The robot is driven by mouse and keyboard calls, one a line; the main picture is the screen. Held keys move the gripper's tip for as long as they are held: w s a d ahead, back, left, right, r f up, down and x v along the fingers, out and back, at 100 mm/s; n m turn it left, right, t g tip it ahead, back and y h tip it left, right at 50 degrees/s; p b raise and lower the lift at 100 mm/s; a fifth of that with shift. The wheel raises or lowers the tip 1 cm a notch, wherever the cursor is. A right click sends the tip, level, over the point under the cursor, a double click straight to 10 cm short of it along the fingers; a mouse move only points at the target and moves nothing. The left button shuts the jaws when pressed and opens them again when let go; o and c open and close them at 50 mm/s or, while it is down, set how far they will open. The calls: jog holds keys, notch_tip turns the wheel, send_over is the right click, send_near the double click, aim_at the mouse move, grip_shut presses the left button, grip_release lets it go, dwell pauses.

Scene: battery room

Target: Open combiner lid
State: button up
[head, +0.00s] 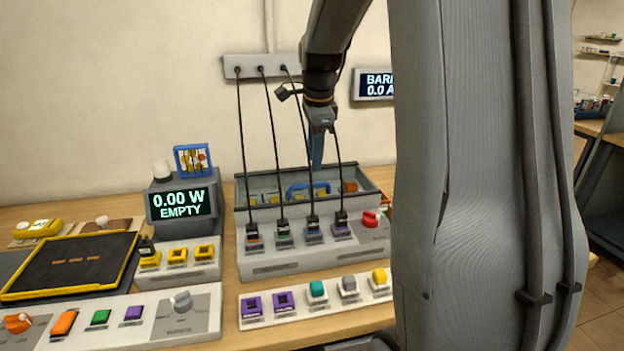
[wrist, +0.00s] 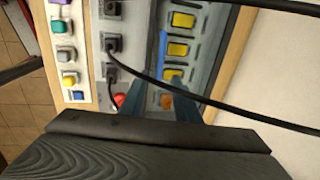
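The combiner (head: 290,262) is a pale grey box on the wooden bench, with several black cables plugged into its front deck and a red knob (head: 370,218). Its rear bay (head: 257,186) shows yellow blocks inside; whether a clear lid covers it, I cannot tell. A blue handle (head: 305,188) lies across the bay and also shows in the wrist view (wrist: 163,48). My gripper (head: 317,165) points down above the bay, close to the handle.
Black cables hang from a wall strip (head: 262,67) beside my gripper and cross the wrist view. A display reading 0.00 W EMPTY (head: 181,203) stands left. A strip of coloured blocks (head: 317,307) lies in front. My arm hides the right side.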

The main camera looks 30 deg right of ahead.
aim_at(313, 185)
jog(key=f+p, duration=0.1)
jog(key=f, duration=0.2)
jog(key=w+f+p, duration=0.1)
jog(key=f, duration=0.3)
jog(key=shift+w+d+f, duration=0.1)
jog(key=shift+w+f, duration=0.1)
grip_shut()
